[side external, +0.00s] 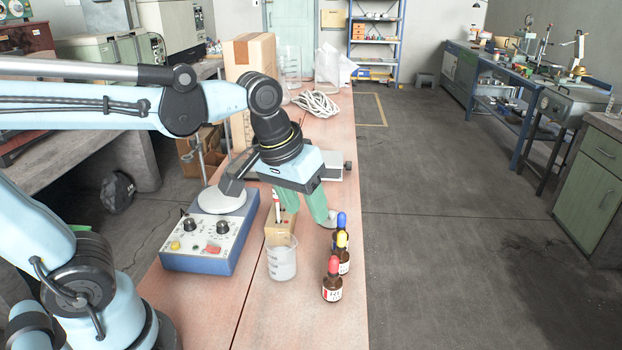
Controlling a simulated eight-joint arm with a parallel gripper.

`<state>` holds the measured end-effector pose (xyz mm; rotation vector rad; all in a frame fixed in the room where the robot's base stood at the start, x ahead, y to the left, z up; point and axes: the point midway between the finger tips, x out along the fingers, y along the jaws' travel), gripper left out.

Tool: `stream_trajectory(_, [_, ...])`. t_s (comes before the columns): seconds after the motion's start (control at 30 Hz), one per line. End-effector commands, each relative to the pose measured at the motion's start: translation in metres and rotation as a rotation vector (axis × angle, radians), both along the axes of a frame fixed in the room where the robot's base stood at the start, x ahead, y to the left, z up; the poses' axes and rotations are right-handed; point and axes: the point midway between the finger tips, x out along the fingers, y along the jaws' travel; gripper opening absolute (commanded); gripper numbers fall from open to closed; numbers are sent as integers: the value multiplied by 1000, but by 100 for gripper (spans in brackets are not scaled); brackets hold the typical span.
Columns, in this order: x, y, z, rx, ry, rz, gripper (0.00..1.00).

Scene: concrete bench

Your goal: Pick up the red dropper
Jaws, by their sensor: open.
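The red dropper (332,282) is a small brown bottle with a red rubber bulb and a white label. It stands upright near the bench's right edge, nearest the camera in a row of three. Behind it stand a yellow-topped dropper bottle (343,255) and a blue-topped one (341,224), which is partly hidden. My gripper (304,212) is open, with its green fingers apart and pointing down. It is behind and left of the bottles in the picture, apart from the red dropper. I see nothing held between the fingers.
A glass beaker (282,262) stands just left of the red dropper, with a small tan holder (280,232) behind it. A blue control box with knobs (206,247) is further left. The bench front is clear.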

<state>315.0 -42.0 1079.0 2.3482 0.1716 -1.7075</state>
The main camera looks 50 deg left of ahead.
Motion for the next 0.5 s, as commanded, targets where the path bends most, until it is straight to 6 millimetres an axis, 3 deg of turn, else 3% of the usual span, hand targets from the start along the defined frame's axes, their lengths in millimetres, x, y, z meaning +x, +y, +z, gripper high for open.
stream_trajectory(0.23, [20, -38, 14, -17, 231, 178, 49])
stream_trajectory(0.5, [25, -54, 14, -1, 323, 270, 49])
